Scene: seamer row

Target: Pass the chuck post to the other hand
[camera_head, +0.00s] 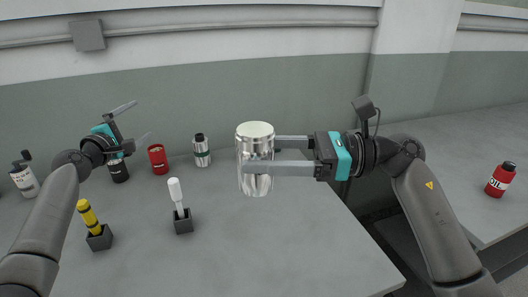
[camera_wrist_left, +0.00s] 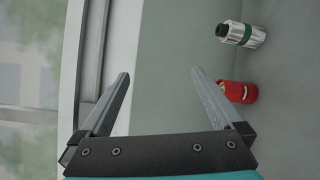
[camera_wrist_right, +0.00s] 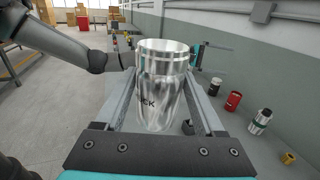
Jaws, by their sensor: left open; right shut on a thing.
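The chuck post is a shiny metal cylinder with a pale top (camera_head: 257,178). My right gripper (camera_head: 250,156) is shut on it and holds it upright above the grey table. In the right wrist view the chuck post (camera_wrist_right: 160,85) stands between the two fingers, with dark letters ending in "CK" on its side. My left gripper (camera_head: 136,122) is open and empty, at the left over the back of the table, well apart from the post. In the left wrist view its fingers (camera_wrist_left: 160,90) are spread with nothing between them.
On the table (camera_head: 290,260) stand a red can (camera_head: 158,159), a silver-green canister (camera_head: 201,150), a white-handled tool in a block (camera_head: 177,197) and a yellow-black tool in a block (camera_head: 91,222). A red oil bottle (camera_head: 500,180) is on the right-hand table. The front middle is clear.

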